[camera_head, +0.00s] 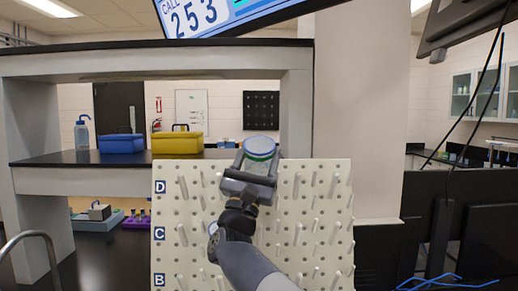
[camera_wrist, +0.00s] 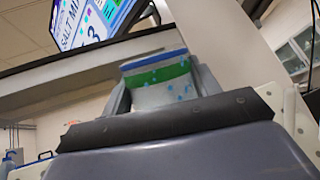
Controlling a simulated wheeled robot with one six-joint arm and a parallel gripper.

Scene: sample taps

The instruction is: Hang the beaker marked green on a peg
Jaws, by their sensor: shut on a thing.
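The beaker marked green (camera_wrist: 158,80) is pale with a green band and blue drops in the wrist view. It also shows at the top of my gripper in the head view (camera_head: 260,145), its round end facing me. My gripper (camera_head: 259,158) is shut on it, with a finger on each side. The beaker is in front of the upper part of the white pegboard (camera_head: 170,265) or just above its top edge; I cannot tell how far off. The board has rows of pegs (camera_head: 297,185) with labels D, C and B. My gripper and arm hide some middle pegs.
A shelf unit (camera_head: 30,120) stands behind, with a blue box (camera_head: 122,144), a yellow box (camera_head: 178,144) and a wash bottle (camera_head: 82,135). A screen (camera_head: 235,12) hangs above. Dark monitors and cables (camera_head: 470,225) are at right.

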